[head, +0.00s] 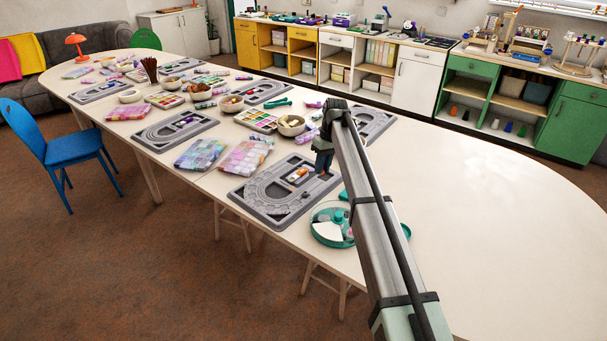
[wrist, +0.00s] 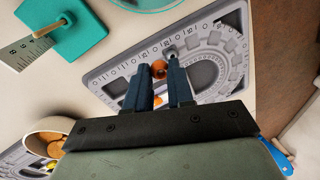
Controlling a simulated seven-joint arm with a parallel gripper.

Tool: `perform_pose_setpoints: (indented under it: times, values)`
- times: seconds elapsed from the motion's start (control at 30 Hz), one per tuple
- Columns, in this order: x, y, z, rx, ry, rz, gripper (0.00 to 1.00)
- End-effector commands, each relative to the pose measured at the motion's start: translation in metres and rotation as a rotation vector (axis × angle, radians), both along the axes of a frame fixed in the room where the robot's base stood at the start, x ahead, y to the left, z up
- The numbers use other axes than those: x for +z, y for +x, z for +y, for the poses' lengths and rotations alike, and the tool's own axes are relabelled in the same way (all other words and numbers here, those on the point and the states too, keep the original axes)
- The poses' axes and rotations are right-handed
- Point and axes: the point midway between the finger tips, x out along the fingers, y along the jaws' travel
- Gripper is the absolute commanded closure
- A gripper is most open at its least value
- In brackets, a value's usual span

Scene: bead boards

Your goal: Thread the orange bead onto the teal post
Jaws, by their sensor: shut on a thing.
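My gripper (wrist: 161,68) points down over a grey bead board (wrist: 113,74). It is shut on the orange bead (wrist: 159,68), which shows between the fingertips in the wrist view. In the head view my gripper (head: 323,160) is above the inner end of the nearest bead board (head: 250,200), and the held bead cannot be made out. A teal square base (wrist: 78,38) with a thin tan rod (wrist: 49,29) stands on the table, apart from the gripper, at the upper left of the wrist view. I cannot tell whether this is the teal post.
A round teal tray (head: 326,238) stands beside the board, partly behind my arm. A bowl (wrist: 42,135) also shows at the lower left of the wrist view. The right of the table (head: 490,200) is clear.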

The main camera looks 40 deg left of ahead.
Motion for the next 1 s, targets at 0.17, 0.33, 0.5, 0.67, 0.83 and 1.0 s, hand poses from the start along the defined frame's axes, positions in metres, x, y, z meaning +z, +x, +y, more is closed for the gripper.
perform_pose_setpoints:
  times: [0.17, 0.33, 0.5, 0.67, 0.83, 1.0]
  values:
    - [0.020, 0.053, -0.045, -0.071, 0.009, -0.018, 1.00]
    - [0.035, 0.085, -0.078, -0.104, 0.002, -0.028, 1.00]
    - [0.047, 0.095, -0.092, -0.021, -0.020, -0.028, 1.00]
    - [0.047, 0.091, -0.098, 0.077, -0.031, -0.017, 1.00]
    - [0.046, 0.090, -0.099, 0.131, -0.028, -0.012, 1.00]
    - [0.043, 0.090, -0.099, 0.139, -0.027, -0.013, 1.00]
